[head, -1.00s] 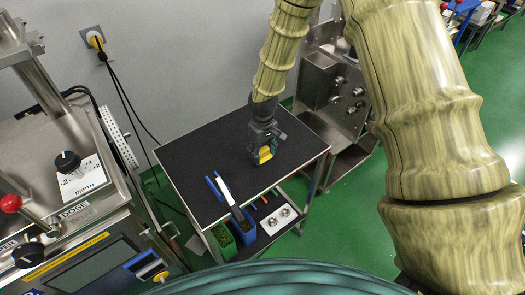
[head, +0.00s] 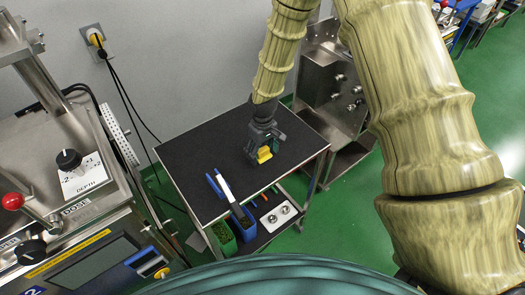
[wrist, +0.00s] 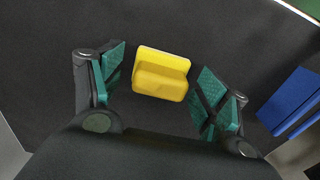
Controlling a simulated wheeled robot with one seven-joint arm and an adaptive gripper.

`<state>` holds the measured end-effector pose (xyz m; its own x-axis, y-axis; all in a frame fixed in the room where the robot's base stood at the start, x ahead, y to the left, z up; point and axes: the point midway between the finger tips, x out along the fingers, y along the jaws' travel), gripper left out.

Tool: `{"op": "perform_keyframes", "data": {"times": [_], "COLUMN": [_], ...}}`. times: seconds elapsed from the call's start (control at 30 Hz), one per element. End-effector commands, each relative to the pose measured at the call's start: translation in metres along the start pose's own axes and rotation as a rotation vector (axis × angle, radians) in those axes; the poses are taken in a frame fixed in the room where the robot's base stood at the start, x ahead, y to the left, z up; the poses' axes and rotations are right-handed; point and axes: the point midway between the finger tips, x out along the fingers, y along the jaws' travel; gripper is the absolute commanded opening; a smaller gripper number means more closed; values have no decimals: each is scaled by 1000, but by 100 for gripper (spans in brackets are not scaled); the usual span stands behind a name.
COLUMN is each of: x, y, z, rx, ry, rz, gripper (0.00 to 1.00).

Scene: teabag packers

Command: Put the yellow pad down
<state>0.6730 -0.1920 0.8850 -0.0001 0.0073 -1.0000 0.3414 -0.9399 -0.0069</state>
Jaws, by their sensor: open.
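The yellow pad (head: 264,154) lies on the black top of the small table (head: 190,160). In the wrist view the pad (wrist: 161,75) is a yellow block with a raised ridge, sitting between my fingers with a gap on both sides. My gripper (head: 262,150) is low over the table around the pad, its fingers open; in the wrist view my gripper (wrist: 158,88) shows teal finger pads apart from it.
A blue-handled thing (head: 224,186) lies at the table's front edge, and a blue object also shows at the right of the wrist view (wrist: 292,102). Bins and a steel tray sit on a lower shelf. The table's left half is clear.

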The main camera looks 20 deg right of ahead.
Motion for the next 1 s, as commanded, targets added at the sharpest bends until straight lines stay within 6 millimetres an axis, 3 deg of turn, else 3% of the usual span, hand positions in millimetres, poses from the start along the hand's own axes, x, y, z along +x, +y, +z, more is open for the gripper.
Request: {"op": "perform_keyframes", "data": {"times": [0.27, 1.0], "x": [-17, -105], "y": [0, 0], "z": [-1, -1], "rx": [1, 0], "ry": [2, 2], "rz": [0, 1], "gripper": [75, 75]}}
